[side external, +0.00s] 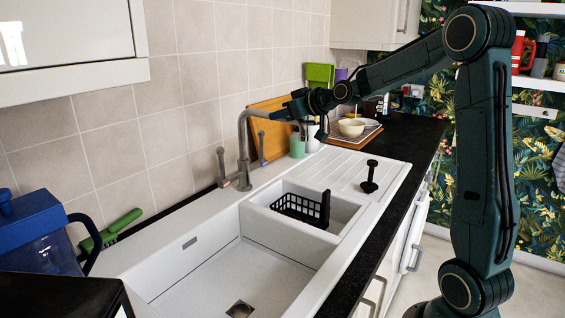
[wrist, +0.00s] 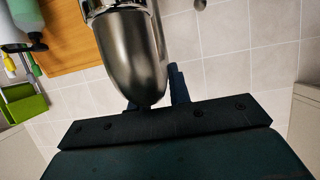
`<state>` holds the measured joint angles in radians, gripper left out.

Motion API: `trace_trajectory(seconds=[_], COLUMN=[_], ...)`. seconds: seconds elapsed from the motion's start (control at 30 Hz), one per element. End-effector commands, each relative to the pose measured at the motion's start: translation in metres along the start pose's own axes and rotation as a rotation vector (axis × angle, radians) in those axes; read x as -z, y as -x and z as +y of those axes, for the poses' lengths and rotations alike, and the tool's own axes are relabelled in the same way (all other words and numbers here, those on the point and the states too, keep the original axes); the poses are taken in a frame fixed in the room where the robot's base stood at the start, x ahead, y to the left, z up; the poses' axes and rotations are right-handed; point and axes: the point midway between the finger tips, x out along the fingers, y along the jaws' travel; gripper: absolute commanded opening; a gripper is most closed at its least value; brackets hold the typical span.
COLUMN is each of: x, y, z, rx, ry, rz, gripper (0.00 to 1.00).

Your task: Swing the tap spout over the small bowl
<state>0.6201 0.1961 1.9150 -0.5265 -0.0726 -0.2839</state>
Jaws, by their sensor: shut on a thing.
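The steel tap (side external: 243,165) stands on the back ledge of the white sink. Its spout (side external: 258,114) reaches right in the side view, and its end is partly hidden by my gripper. The small sink bowl (side external: 340,214) is in front and to the right of the tap, with a black wire basket (side external: 302,208) in it. My gripper (side external: 292,108) is shut on the spout near its outer end. In the wrist view the spout (wrist: 130,55) lies between the dark fingers of my gripper (wrist: 157,92).
The large sink bowl (side external: 200,270) is empty. A black plunger-like thing (side external: 370,177) stands on the drainboard (side external: 330,175). A cream bowl (side external: 351,127) sits farther back on a tray.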

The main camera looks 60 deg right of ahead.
Motion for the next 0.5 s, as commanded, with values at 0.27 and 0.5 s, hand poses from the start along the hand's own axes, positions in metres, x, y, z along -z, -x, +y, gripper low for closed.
trace_trajectory(seconds=[0.27, 0.5], x=[-0.001, 0.0], y=[-0.001, -0.003], z=[0.021, 0.03], rx=[0.103, 0.172], ry=[0.043, 0.071], rz=[-0.003, -0.002], gripper=[0.0, 0.0])
